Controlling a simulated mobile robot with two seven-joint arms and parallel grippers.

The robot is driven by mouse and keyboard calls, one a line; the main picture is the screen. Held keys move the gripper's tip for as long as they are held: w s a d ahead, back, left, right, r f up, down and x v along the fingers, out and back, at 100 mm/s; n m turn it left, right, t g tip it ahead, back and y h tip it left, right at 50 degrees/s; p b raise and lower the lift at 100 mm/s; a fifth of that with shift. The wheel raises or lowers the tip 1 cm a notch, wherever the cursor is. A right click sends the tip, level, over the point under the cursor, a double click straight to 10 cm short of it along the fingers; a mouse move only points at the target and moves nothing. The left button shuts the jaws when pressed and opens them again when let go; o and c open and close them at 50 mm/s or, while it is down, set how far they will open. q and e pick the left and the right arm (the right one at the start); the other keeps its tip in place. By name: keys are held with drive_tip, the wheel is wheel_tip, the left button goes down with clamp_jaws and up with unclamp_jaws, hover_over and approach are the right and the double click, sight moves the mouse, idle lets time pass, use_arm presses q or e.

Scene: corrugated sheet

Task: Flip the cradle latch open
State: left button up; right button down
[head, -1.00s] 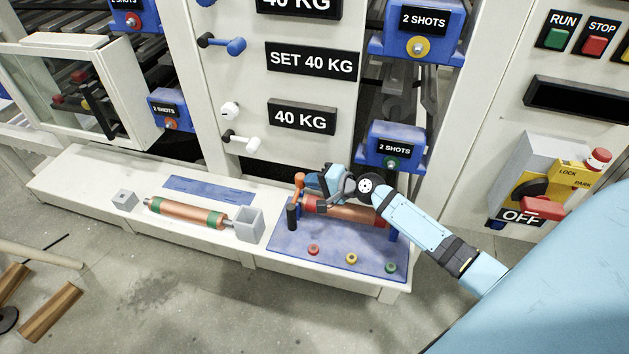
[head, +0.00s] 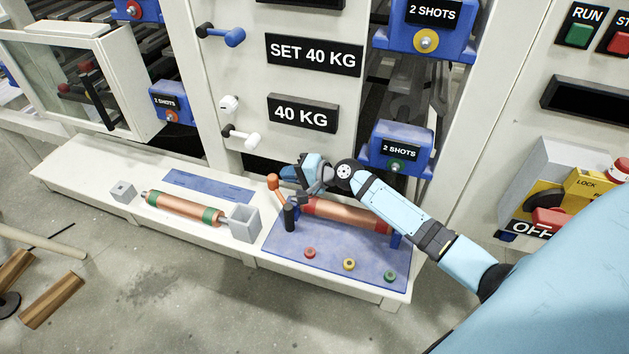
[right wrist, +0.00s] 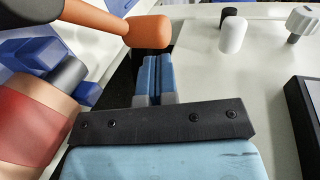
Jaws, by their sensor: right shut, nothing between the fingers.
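The cradle latch (head: 275,184) is a lever with an orange knob, beside a short black post at the left end of the cradle. It leans to the left in the head view. The cradle holds a copper roller with red ends (head: 345,215) on a blue plate (head: 320,254). My right gripper (head: 290,173) is shut and empty, just right of the knob. In the right wrist view the shut fingertips (right wrist: 155,75) sit close by the orange knob (right wrist: 148,32); I cannot tell whether they touch. My left gripper is not in view.
Red, yellow and green buttons (head: 349,264) line the plate's front. A second copper roller with green ends (head: 184,208) lies to the left beside a grey block (head: 243,224). White and blue levers (head: 240,137) and a blue "2 SHOTS" box (head: 398,148) stand behind.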

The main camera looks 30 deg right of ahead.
sight(272, 179)
drive_tip(key=shift+w+a+n+g+y+b, duration=0.5)
drive_tip(key=shift+w+a+n+y, duration=0.2)
drive_tip(key=shift+a, duration=0.25)
drive_tip(key=shift+w+a, duration=0.1)
drive_tip(key=shift+a, duration=1.05)
drive_tip(key=shift+a+p, duration=0.35)
drive_tip(key=shift+a, duration=0.3)
drive_tip(key=v, duration=1.2)
drive_tip(key=shift+p, duration=0.4)
